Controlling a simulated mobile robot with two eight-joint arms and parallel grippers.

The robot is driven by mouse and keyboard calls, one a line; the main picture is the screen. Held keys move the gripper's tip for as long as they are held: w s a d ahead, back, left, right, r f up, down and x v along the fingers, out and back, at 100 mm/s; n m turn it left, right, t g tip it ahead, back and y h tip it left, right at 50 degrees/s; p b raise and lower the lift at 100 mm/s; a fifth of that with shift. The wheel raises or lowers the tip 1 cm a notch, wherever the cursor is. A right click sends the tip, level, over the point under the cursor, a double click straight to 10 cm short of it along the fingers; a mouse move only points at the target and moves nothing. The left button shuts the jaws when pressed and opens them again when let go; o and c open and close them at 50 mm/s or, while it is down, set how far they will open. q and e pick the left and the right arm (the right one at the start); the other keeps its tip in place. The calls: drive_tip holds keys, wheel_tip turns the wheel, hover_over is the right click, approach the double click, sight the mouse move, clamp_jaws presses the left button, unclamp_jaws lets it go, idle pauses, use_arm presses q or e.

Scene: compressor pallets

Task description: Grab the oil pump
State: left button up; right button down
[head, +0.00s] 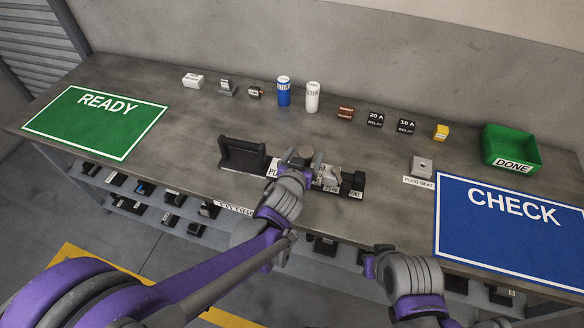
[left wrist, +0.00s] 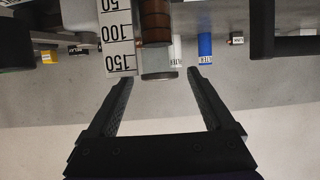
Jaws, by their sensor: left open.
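A black fixture (head: 243,157) stands at the middle of the table near its front edge, with small parts and a white label along it. My left gripper (head: 300,160) is over this fixture, and my own wrist hides much of it. In the left wrist view the left gripper (left wrist: 160,78) is open. A brown banded cylinder (left wrist: 155,22) with a grey round end (left wrist: 159,60) lies ahead, in line with the gap between its fingertips. I cannot tell for sure whether this is the oil pump. My right arm shows at lower right, but its fingers cannot be made out.
A white scale (left wrist: 117,40) stands beside the cylinder. Blue and white cans (head: 284,92), relays (head: 376,120) and small boxes line the back. A green READY mat (head: 60,125) is left; a blue CHECK mat (head: 500,240) and green DONE bin (head: 497,150) are right.

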sight(308, 149)
use_arm(q)
drive_tip(key=shift+x, duration=2.75)
clamp_jaws()
